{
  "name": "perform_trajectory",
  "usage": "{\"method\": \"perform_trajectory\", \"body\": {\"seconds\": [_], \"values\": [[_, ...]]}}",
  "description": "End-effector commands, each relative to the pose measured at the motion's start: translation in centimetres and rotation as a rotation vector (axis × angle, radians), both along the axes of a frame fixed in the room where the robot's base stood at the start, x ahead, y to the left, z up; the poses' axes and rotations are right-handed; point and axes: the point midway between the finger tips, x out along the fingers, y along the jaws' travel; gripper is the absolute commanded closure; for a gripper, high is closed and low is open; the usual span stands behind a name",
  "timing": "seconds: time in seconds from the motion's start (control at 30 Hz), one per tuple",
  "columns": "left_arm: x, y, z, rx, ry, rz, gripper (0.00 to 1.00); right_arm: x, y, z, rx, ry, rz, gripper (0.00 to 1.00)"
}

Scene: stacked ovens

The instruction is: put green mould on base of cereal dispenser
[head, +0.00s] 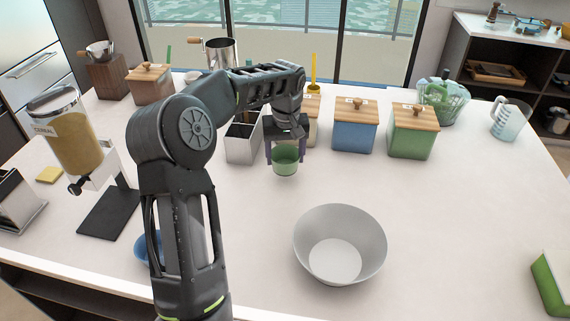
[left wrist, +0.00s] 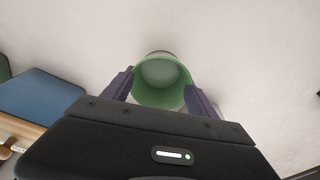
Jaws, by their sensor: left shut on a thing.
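The green mould (head: 286,160) is a small cup-like green piece near the middle of the counter. My left gripper (head: 286,152) is shut on it, with a dark finger on each side. In the left wrist view, the mould (left wrist: 162,82) sits between the fingers of the gripper (left wrist: 160,90), its open mouth towards the camera. I cannot tell whether it touches the counter. The cereal dispenser (head: 68,138) stands at the left with a clear yellow-filled hopper. Its flat black base (head: 108,214) lies bare on the counter, apart from the mould. My right gripper is not in view.
A large white bowl (head: 340,245) stands right of my left arm. A blue bowl (head: 140,250) is partly hidden behind the arm. Blue (head: 355,128) and green (head: 412,132) lidded boxes stand behind the mould. A metal holder (head: 242,142) stands beside the gripper. The counter's right middle is clear.

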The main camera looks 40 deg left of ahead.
Motion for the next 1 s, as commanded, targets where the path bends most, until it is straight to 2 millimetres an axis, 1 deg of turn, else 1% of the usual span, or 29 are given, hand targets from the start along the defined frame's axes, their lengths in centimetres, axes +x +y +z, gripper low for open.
{"method": "perform_trajectory", "body": {"seconds": [0.17, 0.43, 0.7, 0.83, 0.87, 1.0], "values": [[0.0, 0.0, -0.3, -0.001, 0.002, 0.0, 0.75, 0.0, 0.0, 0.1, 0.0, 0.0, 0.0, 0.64], [0.0, 0.0, -3.5, -0.001, 0.002, -0.001, 0.75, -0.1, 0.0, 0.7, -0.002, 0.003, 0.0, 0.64], [0.0, 0.0, -3.7, 0.001, -0.001, 0.0, 0.75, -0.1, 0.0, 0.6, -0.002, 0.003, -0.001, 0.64], [0.0, 0.0, -4.2, 0.0, 0.0, 0.0, 0.75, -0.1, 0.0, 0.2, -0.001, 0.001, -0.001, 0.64], [0.0, 0.0, -4.1, 0.0, 0.0, 0.0, 0.31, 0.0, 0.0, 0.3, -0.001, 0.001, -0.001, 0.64], [0.0, 0.0, -4.0, 0.0, 0.0, 0.0, 0.2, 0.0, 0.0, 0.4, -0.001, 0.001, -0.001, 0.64]]}}
